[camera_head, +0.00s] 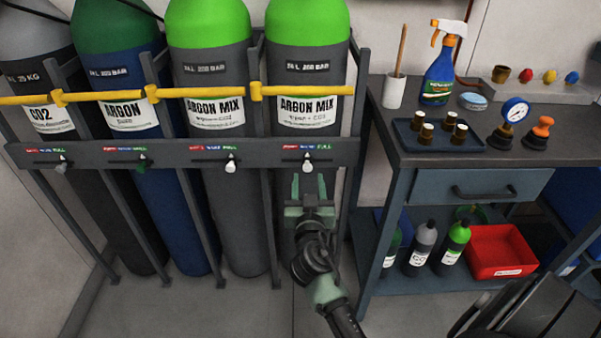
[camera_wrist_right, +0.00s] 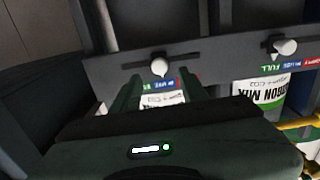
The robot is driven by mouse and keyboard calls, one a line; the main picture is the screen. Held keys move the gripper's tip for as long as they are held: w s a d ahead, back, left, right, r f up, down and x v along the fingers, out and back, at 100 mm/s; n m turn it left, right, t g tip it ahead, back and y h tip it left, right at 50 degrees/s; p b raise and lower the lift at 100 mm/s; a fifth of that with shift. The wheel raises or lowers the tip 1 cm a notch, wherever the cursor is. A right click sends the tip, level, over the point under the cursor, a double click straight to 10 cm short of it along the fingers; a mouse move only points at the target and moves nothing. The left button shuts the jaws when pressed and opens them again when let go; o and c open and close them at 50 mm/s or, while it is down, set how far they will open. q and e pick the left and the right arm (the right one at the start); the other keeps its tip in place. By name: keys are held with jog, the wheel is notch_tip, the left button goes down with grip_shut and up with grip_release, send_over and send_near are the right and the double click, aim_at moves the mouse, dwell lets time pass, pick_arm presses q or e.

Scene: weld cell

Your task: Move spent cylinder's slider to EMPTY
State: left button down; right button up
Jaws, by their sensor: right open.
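Four tall cylinders stand in a rack: grey CO2 (camera_head: 40,85), blue argon (camera_head: 120,70), and two green-topped argon mix cylinders, the third (camera_head: 210,65) and the rightmost (camera_head: 305,65). The rack's front rail (camera_head: 185,152) carries a slider knob below a coloured label for each. The rightmost white slider (camera_head: 307,165) sits under its label's middle, blue part; it also shows in the right wrist view (camera_wrist_right: 159,66). The third slider (camera_head: 231,164) is near FULL. My right gripper (camera_head: 308,180) is open just below the rightmost slider, fingers pointing at it; contact is unclear.
A workbench (camera_head: 450,155) stands close on the right, with a tray (camera_head: 405,133), a spray bottle (camera_head: 438,75) and a gauge (camera_head: 514,112). Its lower shelf holds small bottles and a red bin (camera_head: 500,250). Yellow bars (camera_head: 200,92) cross the cylinders above the rail.

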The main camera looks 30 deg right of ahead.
aim_at(307, 169)
jog(key=x, duration=0.5)
pick_arm(q)
jog(key=shift+s+f, duration=0.3)
jog(key=shift+f, duration=0.45)
pick_arm(e)
jog(key=shift+f, duration=0.1)
jog(key=shift+c, duration=0.3)
grip_shut()
jog(key=shift+a, duration=0.1)
